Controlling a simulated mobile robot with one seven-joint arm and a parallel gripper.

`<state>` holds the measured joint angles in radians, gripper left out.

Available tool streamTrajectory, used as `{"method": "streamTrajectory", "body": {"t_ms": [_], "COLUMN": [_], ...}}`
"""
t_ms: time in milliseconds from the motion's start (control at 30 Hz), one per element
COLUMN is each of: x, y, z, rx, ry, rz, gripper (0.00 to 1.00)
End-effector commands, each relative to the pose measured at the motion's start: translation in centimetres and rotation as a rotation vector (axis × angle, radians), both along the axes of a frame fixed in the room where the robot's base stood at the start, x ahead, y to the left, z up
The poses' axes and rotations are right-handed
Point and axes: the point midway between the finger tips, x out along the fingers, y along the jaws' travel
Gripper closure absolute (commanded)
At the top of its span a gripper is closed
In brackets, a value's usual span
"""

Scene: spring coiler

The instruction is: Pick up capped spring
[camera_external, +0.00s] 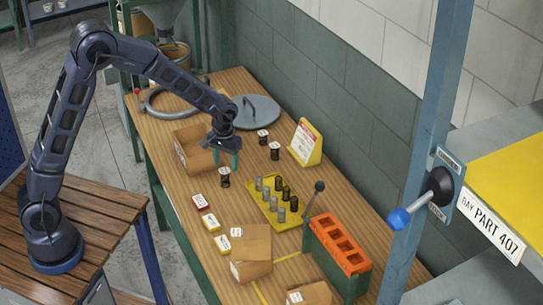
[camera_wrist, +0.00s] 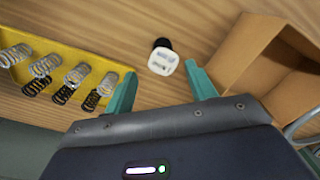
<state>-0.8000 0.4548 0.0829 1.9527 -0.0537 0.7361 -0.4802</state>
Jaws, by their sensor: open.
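A capped spring (camera_external: 225,177), dark with a white cap, stands upright on the wooden table just below my gripper. In the wrist view a capped spring (camera_wrist: 163,58) shows its white cap just beyond and between the fingertips, apart from them. My gripper (camera_external: 226,160) is open and empty above the table, and its teal fingers also show in the wrist view (camera_wrist: 160,76). Two similar capped pieces (camera_external: 262,136) (camera_external: 274,151) stand farther back to the right. A yellow tray (camera_external: 293,225) holds several uncapped silver and black springs, also visible in the wrist view (camera_wrist: 100,57).
An open cardboard box (camera_external: 183,153) is close to the left of my gripper. A yellow sign stand (camera_external: 306,143), round grey lid (camera_external: 256,112) and grey ring (camera_external: 150,104) are farther back. Small labelled boxes (camera_external: 211,221), a larger carton (camera_external: 252,248) and an orange-topped machine (camera_external: 340,245) are in front.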

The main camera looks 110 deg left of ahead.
Motion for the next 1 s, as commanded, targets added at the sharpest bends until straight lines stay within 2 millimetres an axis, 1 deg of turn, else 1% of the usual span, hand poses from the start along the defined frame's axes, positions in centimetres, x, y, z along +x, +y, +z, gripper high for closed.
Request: {"method": "streamTrajectory", "body": {"t_ms": [33,100,367,633,733,900,933,967,1000], "x": [0.0,0.0,-0.3,-0.6,-0.6,-0.6,-0.6,-0.6,-0.6], "y": [0.0,-0.1,-0.1,-0.2,-0.2,-0.2,-0.2,-0.2,-0.2], "z": [-0.9,-1.7,-3.2,-6.8,-7.3,-7.3,-7.3,-7.3,-7.3], "rx": [-0.002,-0.002,-0.002,-0.002,-0.001,0.0,0.0,0.0,0.0], "ry": [0.001,0.001,0.001,0.001,0.0,0.0,0.0,0.0,0.0], "rz": [0.0,-0.001,-0.001,-0.001,-0.001,-0.002,-0.002,-0.002,-0.001], "gripper": [0.44,0.44,0.44,0.44,0.44,0.44,0.46,0.52,0.6]}}
